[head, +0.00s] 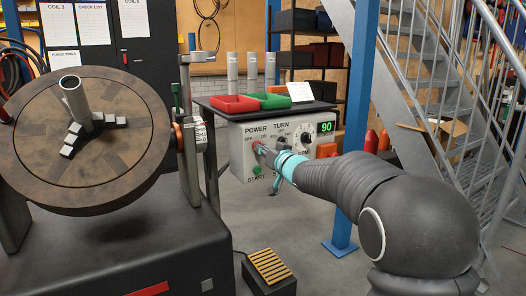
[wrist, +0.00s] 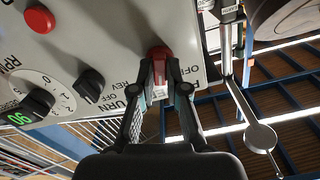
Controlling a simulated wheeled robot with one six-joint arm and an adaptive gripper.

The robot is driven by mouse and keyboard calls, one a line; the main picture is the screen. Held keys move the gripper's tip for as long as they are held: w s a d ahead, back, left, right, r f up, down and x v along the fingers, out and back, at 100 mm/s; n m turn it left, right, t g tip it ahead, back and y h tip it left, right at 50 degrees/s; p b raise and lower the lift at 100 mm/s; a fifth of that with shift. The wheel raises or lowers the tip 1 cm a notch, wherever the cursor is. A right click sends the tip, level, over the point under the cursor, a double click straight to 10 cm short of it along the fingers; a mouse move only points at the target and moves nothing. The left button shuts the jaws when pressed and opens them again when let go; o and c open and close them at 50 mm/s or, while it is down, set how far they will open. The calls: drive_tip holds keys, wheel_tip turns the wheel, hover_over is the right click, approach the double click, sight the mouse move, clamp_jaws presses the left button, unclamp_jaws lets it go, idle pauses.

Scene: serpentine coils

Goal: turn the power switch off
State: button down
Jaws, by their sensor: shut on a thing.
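The power switch, a red knob, is on the grey control panel (head: 238,166) under the word POWER. My gripper (head: 263,153) reaches the panel from the right in the head view and covers most of the knob. In the wrist view the red knob (wrist: 159,53) stands out from the panel face, and the fingers of my gripper (wrist: 161,80) are shut on it from both sides. The letters OFF show beside it.
The black TURN knob (wrist: 90,84), RPM dial (wrist: 39,104) and a red button (wrist: 40,18) share the panel. The round turntable (head: 85,140) stands left, a blue post (head: 357,110) right, a foot pedal (head: 268,270) on the floor.

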drive_tip(key=n+b, duration=0.4)
drive_tip(key=n, duration=0.8)
drive_tip(key=shift+n, duration=0.3)
idle(0.4)
drive_tip(key=c, duration=1.2)
unclamp_jaws()
drive_tip(key=v, duration=1.2)
